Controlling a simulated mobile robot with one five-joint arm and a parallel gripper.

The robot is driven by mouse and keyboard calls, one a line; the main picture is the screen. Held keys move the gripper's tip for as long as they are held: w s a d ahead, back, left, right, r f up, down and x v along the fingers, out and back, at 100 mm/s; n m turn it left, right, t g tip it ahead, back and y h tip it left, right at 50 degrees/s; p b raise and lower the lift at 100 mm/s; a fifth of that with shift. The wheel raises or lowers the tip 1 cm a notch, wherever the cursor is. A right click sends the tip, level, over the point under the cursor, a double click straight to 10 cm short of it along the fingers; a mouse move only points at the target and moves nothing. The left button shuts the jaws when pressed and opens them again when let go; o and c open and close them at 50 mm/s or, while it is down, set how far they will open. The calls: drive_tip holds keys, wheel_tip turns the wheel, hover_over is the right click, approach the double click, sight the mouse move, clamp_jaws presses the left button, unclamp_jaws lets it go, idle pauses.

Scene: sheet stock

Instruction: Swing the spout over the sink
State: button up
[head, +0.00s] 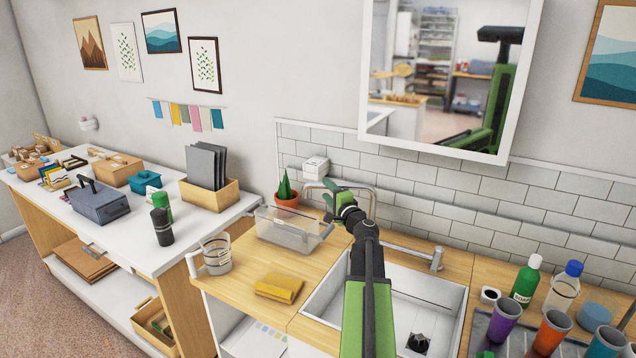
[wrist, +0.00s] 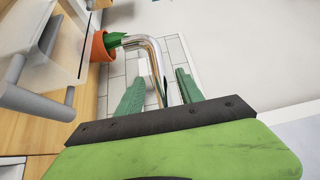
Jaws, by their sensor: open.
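The chrome spout (head: 373,203) is a bent tube behind the sink's back left corner. Its upper run extends left, toward the potted plant and over the wooden counter rather than the basin. The white sink (head: 425,283) is partly hidden by my arm. My gripper (head: 331,197) is at the spout, in front of its upper run in the head view. In the wrist view, the spout (wrist: 158,62) passes between the two green fingers of my open gripper (wrist: 161,80), with gaps visible on both sides. The spout's lower part is hidden behind the gripper body.
A cactus in an orange pot (head: 287,194) and a clear bin (head: 290,232) stand left of the spout. A yellow cloth (head: 279,287) lies on the counter. A chrome fitting (head: 437,259) stands behind the sink. Bottles and cups crowd the right side. A mirror cabinet (head: 520,95) hangs above.

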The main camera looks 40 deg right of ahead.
drive_tip(key=x, duration=0.7)
clamp_jaws()
idle(1.1)
